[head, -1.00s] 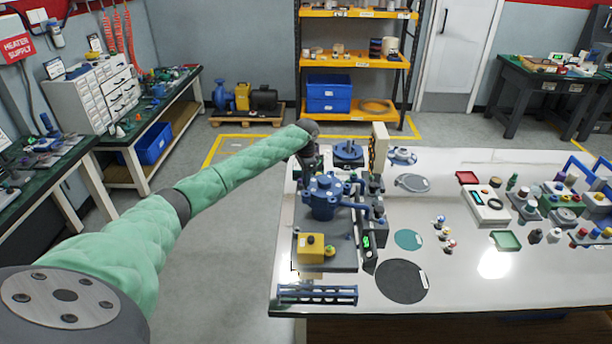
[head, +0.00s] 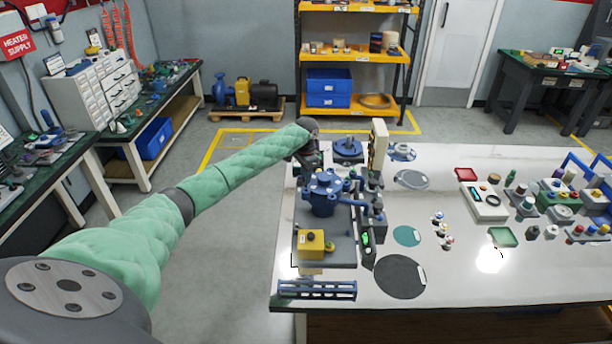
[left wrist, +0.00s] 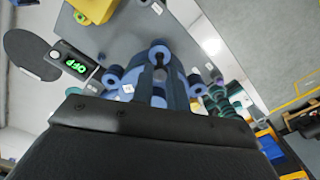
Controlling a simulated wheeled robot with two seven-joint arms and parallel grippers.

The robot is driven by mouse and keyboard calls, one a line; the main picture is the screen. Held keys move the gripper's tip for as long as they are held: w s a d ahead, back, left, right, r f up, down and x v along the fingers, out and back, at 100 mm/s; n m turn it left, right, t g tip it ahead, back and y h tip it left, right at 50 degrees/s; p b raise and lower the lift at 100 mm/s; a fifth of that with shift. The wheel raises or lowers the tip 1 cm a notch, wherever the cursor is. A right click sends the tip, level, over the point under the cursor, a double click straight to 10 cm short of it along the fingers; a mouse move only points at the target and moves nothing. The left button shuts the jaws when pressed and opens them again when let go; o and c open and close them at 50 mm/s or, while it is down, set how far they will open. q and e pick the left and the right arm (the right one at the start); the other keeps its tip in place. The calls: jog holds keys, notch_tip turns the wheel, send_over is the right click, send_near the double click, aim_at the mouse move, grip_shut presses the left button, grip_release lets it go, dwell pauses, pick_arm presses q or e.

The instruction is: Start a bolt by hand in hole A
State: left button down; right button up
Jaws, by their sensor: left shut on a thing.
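The blue flanged test body (head: 323,200) with bolt lugs stands on a grey base plate (head: 340,256) at the left end of the white table. My left gripper (head: 312,170) points down at the body's back left edge. In the left wrist view the dark fingers (left wrist: 163,82) are close together over the blue flange (left wrist: 160,56). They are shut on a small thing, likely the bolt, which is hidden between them. I cannot tell whether it touches the flange. No hole label is readable, so hole A cannot be singled out. My right gripper is out of view.
A yellow box (head: 311,243) sits at the front of the plate. A blue rack (head: 317,290) lies in front. Discs and small parts lie further right.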

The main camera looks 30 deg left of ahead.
pick_arm(q)
jog(key=shift+f, duration=0.15)
jog(key=shift+f, duration=0.7)
dwell(0.3)
jog(key=shift+f, duration=0.55)
dwell(0.4)
jog(key=shift+f, duration=0.1)
dwell(0.5)
jog(key=shift+f, duration=0.35)
dwell(0.4)
jog(key=shift+f, duration=0.1)
dwell(0.8)
